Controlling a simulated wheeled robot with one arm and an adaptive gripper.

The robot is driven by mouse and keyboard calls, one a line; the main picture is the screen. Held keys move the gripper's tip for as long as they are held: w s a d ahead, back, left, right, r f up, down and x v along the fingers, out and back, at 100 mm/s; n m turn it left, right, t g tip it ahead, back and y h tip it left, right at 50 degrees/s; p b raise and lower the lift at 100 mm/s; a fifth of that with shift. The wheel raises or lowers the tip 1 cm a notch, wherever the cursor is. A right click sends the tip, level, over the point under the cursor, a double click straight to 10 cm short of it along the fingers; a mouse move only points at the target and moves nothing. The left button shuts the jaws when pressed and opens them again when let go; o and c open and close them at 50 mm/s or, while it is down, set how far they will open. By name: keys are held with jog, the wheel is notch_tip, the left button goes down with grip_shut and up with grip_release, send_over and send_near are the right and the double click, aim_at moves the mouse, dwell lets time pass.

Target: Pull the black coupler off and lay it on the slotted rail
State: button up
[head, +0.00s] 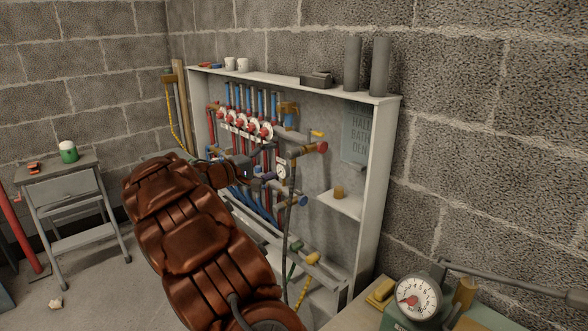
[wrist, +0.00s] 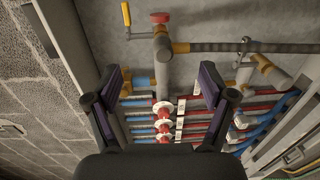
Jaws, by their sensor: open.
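My gripper (head: 262,164) is in front of the pipe manifold in the white cabinet. In the wrist view my gripper (wrist: 163,88) has its two purple-padded fingers wide apart, with nothing held between them. A dark hose (wrist: 245,47) runs across beyond the fingers to brass fittings, apart from them; it hangs down in the head view (head: 287,225). I cannot clearly pick out the black coupler among these fittings. A pale, rail-like bar (wrist: 268,148) lies at the lower right of the wrist view; I cannot tell whether it is the slotted rail.
Red and blue pipes with red-and-white round fittings (wrist: 163,122) fill the space beyond the fingers. The cabinet side (head: 376,190) stands right of the manifold. A round gauge (head: 418,298) stands at the front right.

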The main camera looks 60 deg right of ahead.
aim_at(288, 156)
jog(key=shift+w+d+f+h, duration=0.3)
jog(key=shift+w+d+f, duration=0.1)
jog(key=shift+w+d, duration=0.2)
jog(key=shift+x, duration=4.4)
jog(key=shift+d, duration=0.1)
jog(key=shift+f+b, duration=0.3)
jog(key=shift+b, duration=0.4)
